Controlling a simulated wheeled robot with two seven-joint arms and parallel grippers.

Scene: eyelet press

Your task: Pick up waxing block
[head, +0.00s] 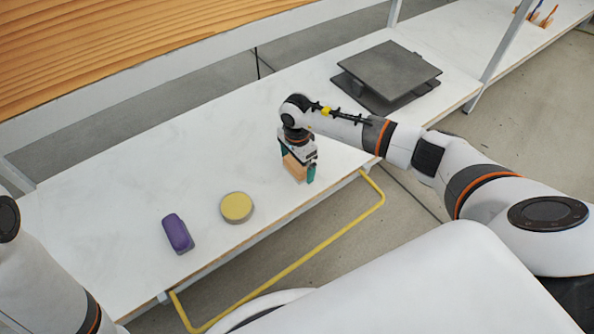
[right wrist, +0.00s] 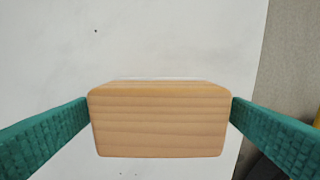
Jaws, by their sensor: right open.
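The waxing block looks to be the light wooden block (head: 294,167) on the white table near its front edge. In the right wrist view the wooden block (right wrist: 160,122) fills the middle, with rounded edges and horizontal grain. My right gripper (head: 298,172) is open and points down over the block. Its green fingers stand on either side of the block, close to its left and right ends. I cannot tell whether they touch it. My left gripper is not in view; only part of my left arm shows at the left edge.
A round yellow-topped tin (head: 236,207) and a purple rounded object (head: 178,233) lie on the white table (head: 130,190) left of the block. A dark grey plate-like stand (head: 388,76) is at the back right. A yellow rail (head: 300,256) runs below the front edge.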

